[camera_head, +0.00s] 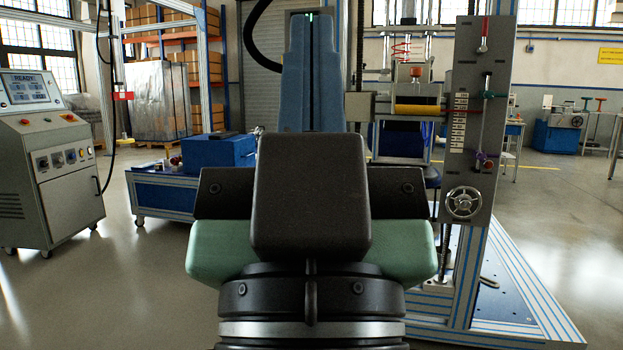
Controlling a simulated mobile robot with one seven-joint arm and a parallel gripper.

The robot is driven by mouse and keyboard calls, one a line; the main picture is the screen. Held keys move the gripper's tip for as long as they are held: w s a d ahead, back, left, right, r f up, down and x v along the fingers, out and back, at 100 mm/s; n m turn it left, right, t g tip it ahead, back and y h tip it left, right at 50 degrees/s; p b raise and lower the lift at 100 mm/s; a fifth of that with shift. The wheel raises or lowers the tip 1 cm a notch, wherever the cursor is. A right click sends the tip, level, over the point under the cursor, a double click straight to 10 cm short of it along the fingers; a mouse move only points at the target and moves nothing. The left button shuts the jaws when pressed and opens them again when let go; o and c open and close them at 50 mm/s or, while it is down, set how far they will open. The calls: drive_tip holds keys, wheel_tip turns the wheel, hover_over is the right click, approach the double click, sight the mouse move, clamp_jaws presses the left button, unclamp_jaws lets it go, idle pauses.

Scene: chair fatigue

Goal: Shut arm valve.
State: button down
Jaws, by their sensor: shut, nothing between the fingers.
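A grey upright panel (462,130) on the test rig at right carries several controls. At its top is a small red lever (483,36) pointing up. Below it, a valve with a teal handle (488,95) sits on a slot, with a red tip to its left. A small dark red and purple knob (485,163) is lower down, and a silver handwheel (463,203) is at the bottom. No readable label shows which is the arm valve. My own dark and green arm parts fill the centre; my gripper's fingers are not visible.
A console (45,150) with a lit screen reading READY stands at left. The rig's aluminium base frame (530,300) lies at lower right. Floor is open at left and far right.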

wheel_tip(320, 180, up, 13)
drive_tip(key=p, duration=1)
